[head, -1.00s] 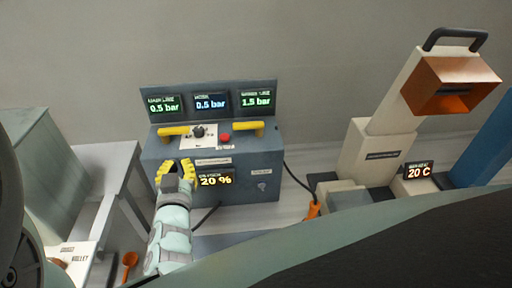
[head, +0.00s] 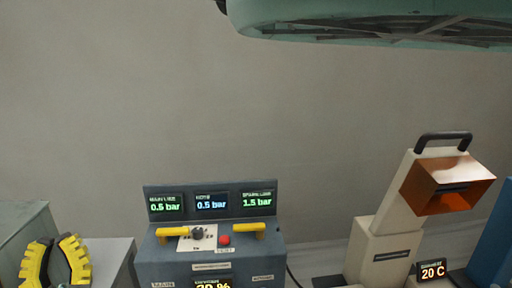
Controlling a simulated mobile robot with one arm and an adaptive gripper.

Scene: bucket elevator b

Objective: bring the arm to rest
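My gripper (head: 57,263) shows at the lower left corner of the head view. Its two yellow, ridged fingers stand apart with a gap between them, and I see nothing held in it. It is in front of the small grey table and left of the console, apart from the console in the picture. The lower part of the gripper is cut off by the bottom edge, and the arm behind it is out of view.
A dark grey console (head: 163,269) with three pressure displays, yellow handles and a red button (head: 225,240) stands at the lower middle. A cream machine (head: 384,241) with a copper hood (head: 430,202) stands right. A grey table (head: 112,257) is left. The wall (head: 330,110) behind is bare.

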